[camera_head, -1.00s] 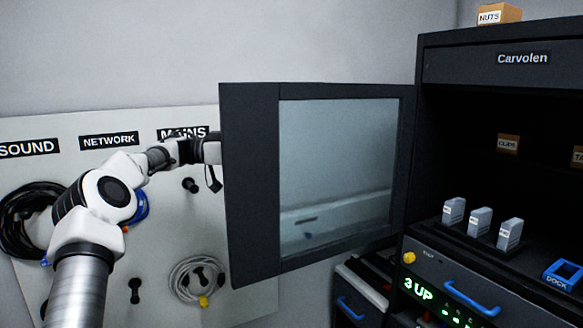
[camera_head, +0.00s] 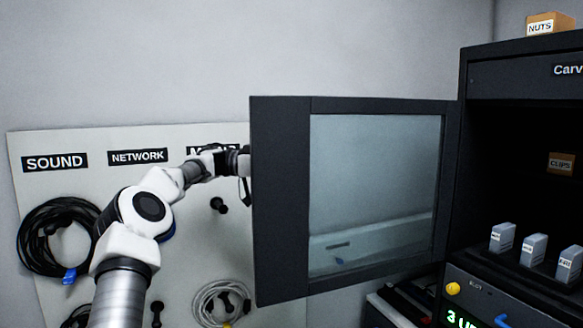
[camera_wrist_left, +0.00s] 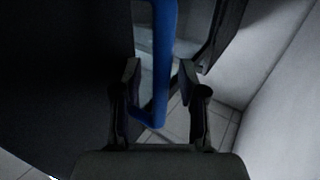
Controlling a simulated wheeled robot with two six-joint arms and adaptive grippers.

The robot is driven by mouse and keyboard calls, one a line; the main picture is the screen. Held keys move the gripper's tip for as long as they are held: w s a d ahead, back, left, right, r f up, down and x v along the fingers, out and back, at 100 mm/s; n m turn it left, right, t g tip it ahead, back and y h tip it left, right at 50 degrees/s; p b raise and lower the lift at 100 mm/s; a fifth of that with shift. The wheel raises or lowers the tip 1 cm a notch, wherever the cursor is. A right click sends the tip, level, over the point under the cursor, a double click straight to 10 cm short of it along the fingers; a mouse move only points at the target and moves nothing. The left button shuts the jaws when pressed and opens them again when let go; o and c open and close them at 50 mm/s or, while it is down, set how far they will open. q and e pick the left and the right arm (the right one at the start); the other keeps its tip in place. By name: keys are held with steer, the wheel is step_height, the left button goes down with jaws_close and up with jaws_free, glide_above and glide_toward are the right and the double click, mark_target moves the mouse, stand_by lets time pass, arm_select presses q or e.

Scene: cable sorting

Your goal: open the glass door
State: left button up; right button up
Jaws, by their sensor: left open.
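The glass door (camera_head: 281,200), a dark frame around a pane (camera_head: 375,190), stands swung wide out from the cabinet (camera_head: 480,150), joined to it at the door's right edge. My left arm reaches to the door's left edge in the head view, and its gripper is hidden behind the frame there. In the left wrist view my left gripper (camera_wrist_left: 159,78) is open, with a blue bar handle (camera_wrist_left: 161,60) between its two fingers. I cannot tell whether a finger touches the handle. My right gripper is not in view.
A pale board (camera_head: 20,150) on the wall carries labels and hung cables, including a black coil (camera_head: 38,238) and a grey coil (camera_head: 200,305). Grey blocks (camera_head: 533,250) stand on the cabinet's shelf. A NUTS box (camera_head: 560,24) sits on top.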

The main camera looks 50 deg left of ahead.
arm_select(q)
steer(key=v, duration=0.7)
steer(key=shift+a, duration=0.15)
steer(key=shift+s, duration=0.2)
steer(key=shift+f, duration=0.1)
